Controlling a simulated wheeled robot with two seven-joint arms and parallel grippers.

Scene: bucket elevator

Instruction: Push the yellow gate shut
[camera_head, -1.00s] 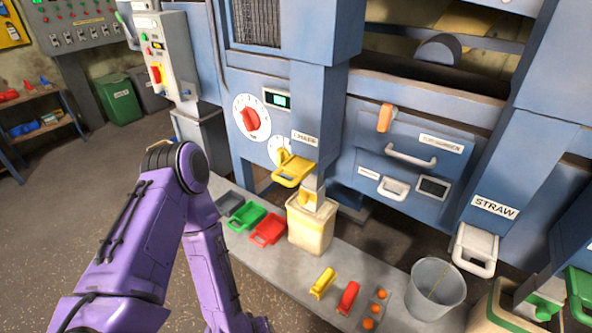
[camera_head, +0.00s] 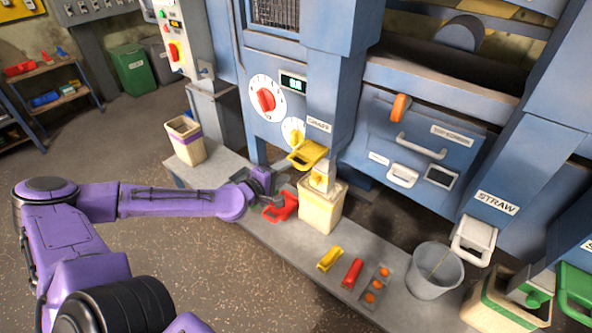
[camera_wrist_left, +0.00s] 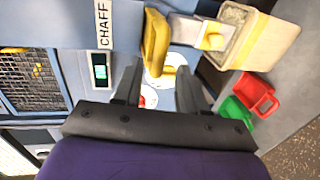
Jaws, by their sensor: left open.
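The yellow gate (camera_head: 308,155) sticks out from the chute marked CHAFF, above a cream bin (camera_head: 318,212). It shows in the left wrist view as a yellow handle (camera_wrist_left: 155,42) near the tips of the fingers. My left gripper (camera_head: 277,179) is open and empty, just left of and slightly below the gate in the head view. In the left wrist view its two dark fingers (camera_wrist_left: 160,80) are spread apart, with the yellow handle ahead of them. I cannot tell whether they touch it. My right gripper is not in view.
A red scoop (camera_head: 280,208) lies on the grey ledge (camera_head: 215,188) under my left wrist. Another cream bin (camera_head: 186,140) stands left on it. Dials (camera_head: 267,98) are above the gate.

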